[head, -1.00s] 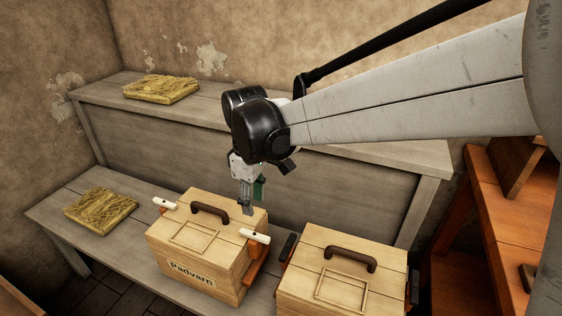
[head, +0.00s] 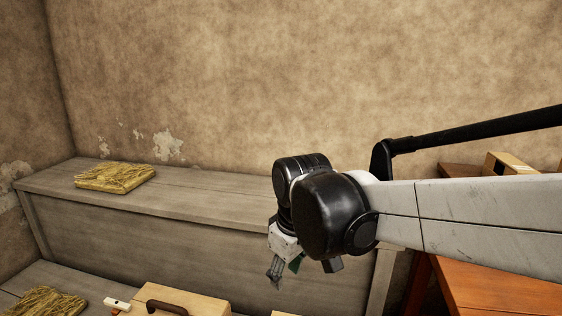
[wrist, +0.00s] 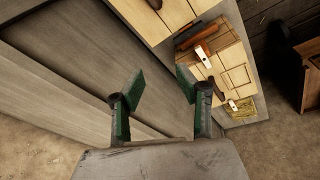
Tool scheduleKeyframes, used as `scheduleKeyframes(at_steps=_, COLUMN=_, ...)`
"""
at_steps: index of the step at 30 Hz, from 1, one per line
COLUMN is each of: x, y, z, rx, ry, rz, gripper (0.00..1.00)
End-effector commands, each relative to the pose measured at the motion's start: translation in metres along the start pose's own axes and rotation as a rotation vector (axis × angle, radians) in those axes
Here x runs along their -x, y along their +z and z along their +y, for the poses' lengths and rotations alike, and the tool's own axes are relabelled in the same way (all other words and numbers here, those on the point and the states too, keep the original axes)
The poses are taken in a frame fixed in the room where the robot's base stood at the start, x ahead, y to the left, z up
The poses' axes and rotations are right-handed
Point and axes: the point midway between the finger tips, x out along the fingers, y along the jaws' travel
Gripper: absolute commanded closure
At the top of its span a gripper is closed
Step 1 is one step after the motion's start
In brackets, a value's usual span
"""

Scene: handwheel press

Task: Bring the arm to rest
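My gripper (head: 277,270) hangs downward from my arm in the head view, in front of the grey bench and above and to the right of a wooden box (head: 185,302). In the wrist view my gripper (wrist: 160,85) shows two green-faced fingers spread apart, with nothing between them. The wooden box with a dark handle also shows in the wrist view (wrist: 232,58), well away from the fingers. A second wooden box (wrist: 157,18) lies at the top of that view. Nothing touches the fingers.
A grey stepped bench (head: 200,205) runs along the wall. A straw-coloured bundle (head: 116,177) lies on its upper level and another (head: 45,303) on the lower level. An orange-brown wooden table (head: 495,290) stands at the right, partly behind my arm.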

Motion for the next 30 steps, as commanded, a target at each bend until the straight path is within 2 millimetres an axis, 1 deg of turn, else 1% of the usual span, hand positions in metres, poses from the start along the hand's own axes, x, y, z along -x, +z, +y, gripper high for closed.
scheduleKeyframes(at_steps=1, x=0.012, y=0.016, z=0.007, rx=-0.053, ry=0.016, rz=0.017, gripper=0.67)
scheduleKeyframes(at_steps=6, x=0.038, y=0.061, z=0.025, rx=-0.222, ry=0.067, rz=0.082, gripper=0.67)
scheduleKeyframes(at_steps=12, x=0.061, y=0.113, z=0.037, rx=-0.417, ry=0.127, rz=0.161, gripper=0.67)
scheduleKeyframes(at_steps=18, x=0.077, y=0.162, z=0.043, rx=-0.607, ry=0.187, rz=0.244, gripper=0.67)
scheduleKeyframes(at_steps=21, x=0.081, y=0.183, z=0.043, rx=-0.687, ry=0.213, rz=0.281, gripper=0.67)
scheduleKeyframes(at_steps=24, x=0.083, y=0.197, z=0.043, rx=-0.747, ry=0.232, rz=0.311, gripper=0.67)
scheduleKeyframes(at_steps=27, x=0.083, y=0.206, z=0.043, rx=-0.785, ry=0.245, rz=0.331, gripper=0.67)
scheduleKeyframes(at_steps=30, x=0.083, y=0.210, z=0.043, rx=-0.803, ry=0.250, rz=0.340, gripper=0.67)
